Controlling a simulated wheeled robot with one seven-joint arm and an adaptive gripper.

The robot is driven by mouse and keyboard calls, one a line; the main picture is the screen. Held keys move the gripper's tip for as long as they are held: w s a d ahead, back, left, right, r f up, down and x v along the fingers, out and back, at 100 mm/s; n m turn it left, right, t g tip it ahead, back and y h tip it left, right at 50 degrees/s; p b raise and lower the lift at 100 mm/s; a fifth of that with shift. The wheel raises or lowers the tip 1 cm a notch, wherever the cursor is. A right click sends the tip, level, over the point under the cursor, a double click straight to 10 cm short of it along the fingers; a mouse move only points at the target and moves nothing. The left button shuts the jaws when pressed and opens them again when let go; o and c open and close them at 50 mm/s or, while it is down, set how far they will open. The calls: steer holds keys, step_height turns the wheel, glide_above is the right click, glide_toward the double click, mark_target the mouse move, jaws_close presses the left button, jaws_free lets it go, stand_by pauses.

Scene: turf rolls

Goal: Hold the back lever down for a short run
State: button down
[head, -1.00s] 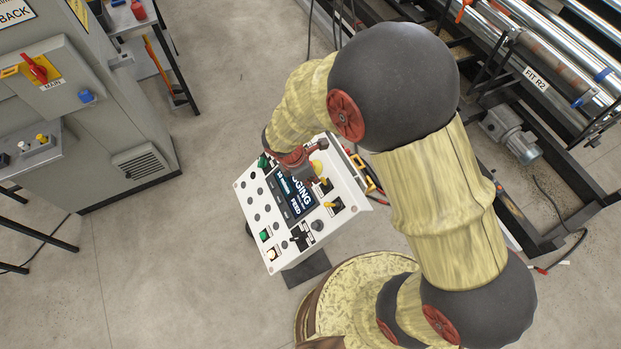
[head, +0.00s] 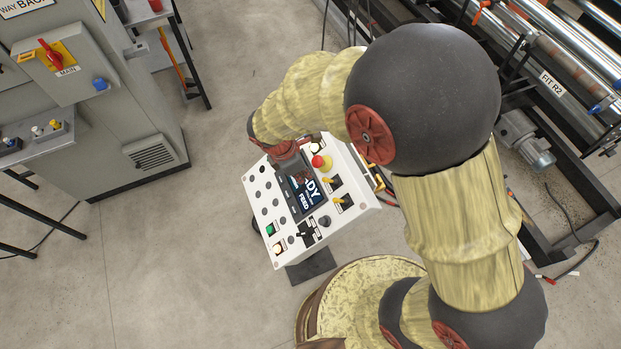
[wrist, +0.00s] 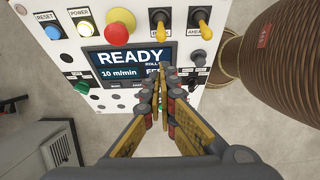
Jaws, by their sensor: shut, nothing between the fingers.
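The white control panel (head: 262,187) shows in the head view. It carries two yellow-handled levers. The lever nearer the red stop button (head: 330,183) also shows in the wrist view (wrist: 160,30); its label is too blurred to read surely. The other lever (head: 341,202) shows in the wrist view (wrist: 203,28), beside a label reading AHEAD. Both handles lean alike. My gripper (wrist: 166,82) is shut and empty, over the screen's lower edge, below the levers in the wrist view and apart from them. The screen (wrist: 125,62) reads READY, 10 m/min.
A red mushroom button (wrist: 117,28) sits left of the levers, with POWER (wrist: 84,22) and RESET (wrist: 50,28) buttons farther left. A grey cabinet (head: 120,110) stands at left and a roller machine (head: 560,60) at upper right. Open concrete floor lies between.

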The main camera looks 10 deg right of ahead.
steer(key=shift+a+v, duration=0.2)
steer(key=shift+v, duration=0.6)
steer(key=shift+a+v, duration=0.2)
steer(key=shift+v, duration=0.6)
steer(key=shift+f, duration=0.1)
steer(key=s+d+r+m+t+y+b, duration=0.1)
steer(key=s+d+r+m+t+b, duration=0.1)
steer(key=s+d+m+b, duration=0.4)
steer(key=s+d+r+m+t+y+b, duration=0.2)
steer(key=s+d+r+m+b, duration=0.1)
steer(key=s+d+m+b, duration=0.4)
steer(key=d+m+b, duration=0.3)
steer(key=m+b, duration=0.3)
steer(key=m, duration=0.2)
steer(key=shift+r+t, duration=0.35)
steer(key=shift+t, duration=0.05)
